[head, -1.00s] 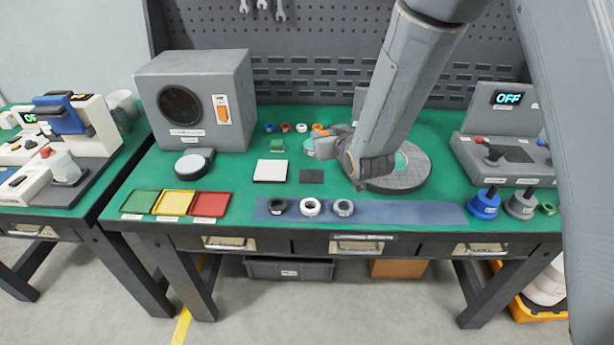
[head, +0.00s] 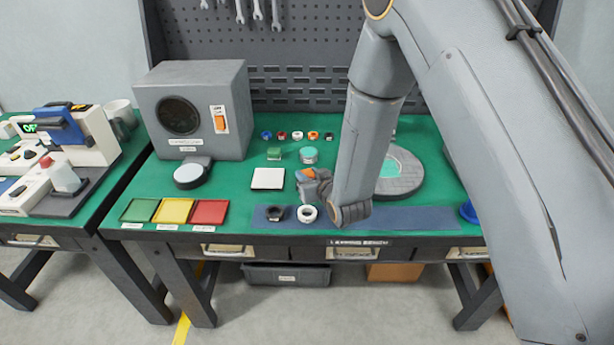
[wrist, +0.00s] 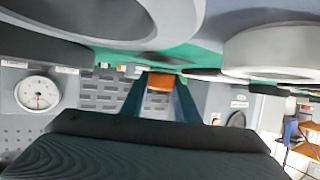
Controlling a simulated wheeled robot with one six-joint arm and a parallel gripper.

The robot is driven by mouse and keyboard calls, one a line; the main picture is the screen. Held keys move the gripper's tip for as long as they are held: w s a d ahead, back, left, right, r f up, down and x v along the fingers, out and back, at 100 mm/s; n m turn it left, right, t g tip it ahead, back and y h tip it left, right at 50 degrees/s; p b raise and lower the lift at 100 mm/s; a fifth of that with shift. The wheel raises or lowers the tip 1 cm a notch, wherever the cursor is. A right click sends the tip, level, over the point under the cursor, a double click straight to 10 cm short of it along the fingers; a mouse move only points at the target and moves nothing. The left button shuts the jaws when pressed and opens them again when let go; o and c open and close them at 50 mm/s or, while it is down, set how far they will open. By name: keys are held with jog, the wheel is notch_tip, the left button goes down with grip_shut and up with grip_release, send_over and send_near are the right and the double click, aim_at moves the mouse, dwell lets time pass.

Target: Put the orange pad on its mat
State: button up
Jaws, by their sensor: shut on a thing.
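My gripper (head: 309,180) is low over the green bench top, right of the white square pad (head: 267,179). It is shut on the orange pad (head: 307,173), which shows between the two dark fingers in the wrist view (wrist: 160,82). A small dark square mat seen earlier beside the white pad is now hidden behind my gripper. I cannot tell whether the orange pad touches anything beneath it.
A black ring (head: 276,213) and a white ring (head: 307,214) stand on the blue strip (head: 410,217) just in front of my gripper. A teal-topped cylinder (head: 309,156) and a green block (head: 274,154) stand behind. A round grey plate (head: 403,182) lies to the right.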

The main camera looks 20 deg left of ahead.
jog(key=shift+f, duration=0.5)
jog(key=shift+f, duration=0.15)
jog(key=o, duration=1.1)
